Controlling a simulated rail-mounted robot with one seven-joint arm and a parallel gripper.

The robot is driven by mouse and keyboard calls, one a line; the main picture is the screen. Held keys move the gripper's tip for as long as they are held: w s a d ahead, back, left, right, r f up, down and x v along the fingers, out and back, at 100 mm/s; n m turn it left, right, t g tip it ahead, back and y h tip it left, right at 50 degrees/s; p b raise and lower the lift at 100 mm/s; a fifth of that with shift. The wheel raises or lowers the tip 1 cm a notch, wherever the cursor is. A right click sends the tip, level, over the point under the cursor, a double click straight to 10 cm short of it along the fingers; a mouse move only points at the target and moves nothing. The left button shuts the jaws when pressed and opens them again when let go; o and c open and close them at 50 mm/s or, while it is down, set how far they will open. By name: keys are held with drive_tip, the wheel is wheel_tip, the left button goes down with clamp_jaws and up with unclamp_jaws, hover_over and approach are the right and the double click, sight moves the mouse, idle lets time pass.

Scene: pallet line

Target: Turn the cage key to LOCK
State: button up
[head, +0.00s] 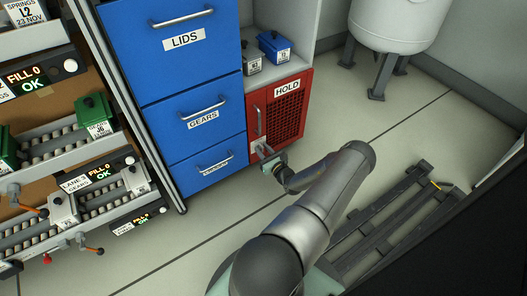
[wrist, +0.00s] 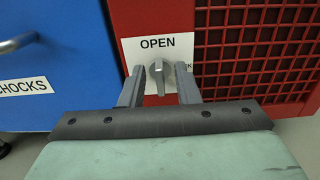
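The red hold cage (head: 290,113) has a mesh door and stands low, right of the blue drawers. In the wrist view, its grey key (wrist: 158,78) sits on a white plate (wrist: 135,47), with its bar upright. The plate reads OPEN above the key; a label ending in "CK" shows at right, partly hidden by a finger. My gripper (wrist: 160,75) is open, one finger on each side of the key, with gaps visible between them. In the head view, my gripper (head: 269,163) is at the cage's lower left, hiding the key there.
The blue drawers (head: 190,85) with handles are close on the left. The cage's vertical handle (head: 258,121) is above my gripper. A dark pallet (head: 385,230) lies on the floor at right, and a white tank (head: 397,22) stands behind. Open floor lies right of the cage.

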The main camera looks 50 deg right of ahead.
drive_tip(key=shift+c, duration=0.3)
clamp_jaws()
drive_tip(key=shift+m, duration=0.4)
drive_tip(key=m, duration=1.6)
drive_tip(key=shift+s+d+f+m, duration=0.1)
drive_tip(key=shift+f+m, duration=0.15)
drive_tip(key=shift+m, duration=0.45)
drive_tip(key=shift+o, duration=0.3)
unclamp_jaws()
